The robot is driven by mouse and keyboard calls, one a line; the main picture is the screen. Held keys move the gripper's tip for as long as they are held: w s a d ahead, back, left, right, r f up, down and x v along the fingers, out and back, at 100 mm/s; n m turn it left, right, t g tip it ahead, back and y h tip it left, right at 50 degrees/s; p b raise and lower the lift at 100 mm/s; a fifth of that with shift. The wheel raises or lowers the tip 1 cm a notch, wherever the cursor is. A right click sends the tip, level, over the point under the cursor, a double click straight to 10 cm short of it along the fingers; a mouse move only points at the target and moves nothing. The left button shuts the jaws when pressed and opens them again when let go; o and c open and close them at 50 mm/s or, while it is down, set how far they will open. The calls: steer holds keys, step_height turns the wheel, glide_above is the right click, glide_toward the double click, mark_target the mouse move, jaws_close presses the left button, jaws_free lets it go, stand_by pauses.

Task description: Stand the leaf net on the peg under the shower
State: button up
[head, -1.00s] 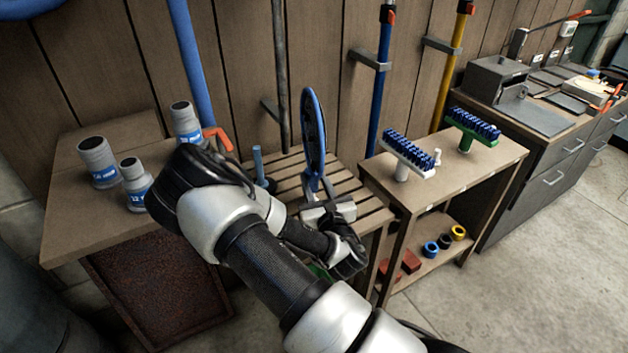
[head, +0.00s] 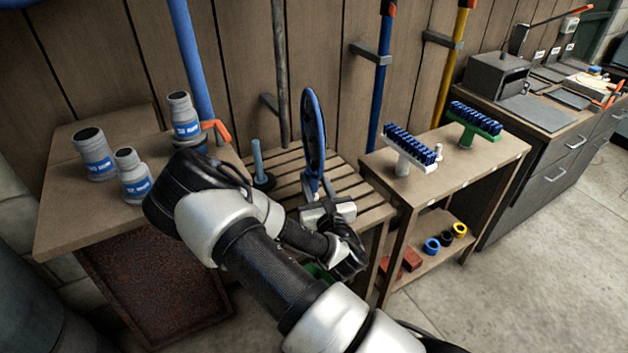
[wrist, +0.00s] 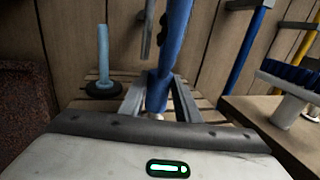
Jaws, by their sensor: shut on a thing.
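The leaf net (head: 314,130) has a narrow blue frame, seen nearly edge-on in the head view. It stands upright in my gripper (head: 322,197), above the slatted bench. In the wrist view, my gripper's two grey fingers (wrist: 159,98) are shut on the net's blue handle (wrist: 172,55), which leans slightly right. The peg (head: 258,163) is a light blue upright rod on a dark round base, on the bench left of the net. It stands clear and empty in the wrist view (wrist: 103,55), left of the fingers. No shower head shows.
A grey pipe (head: 281,75) runs up the wall behind the bench. The left table (head: 75,205) carries several grey bottles, close to my arm. The right stand (head: 440,180) holds two blue-bristled brushes. Blue and yellow poles hang in wall clips behind.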

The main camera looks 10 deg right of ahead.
stand_by(0.4)
steer(key=shift+f+b, duration=0.8)
steer(key=shift+f, duration=0.1)
steer(key=shift+f+b, duration=0.35)
steer(key=shift+b, duration=0.1)
steer(key=o, duration=1.7)
steer(key=shift+o, duration=0.2)
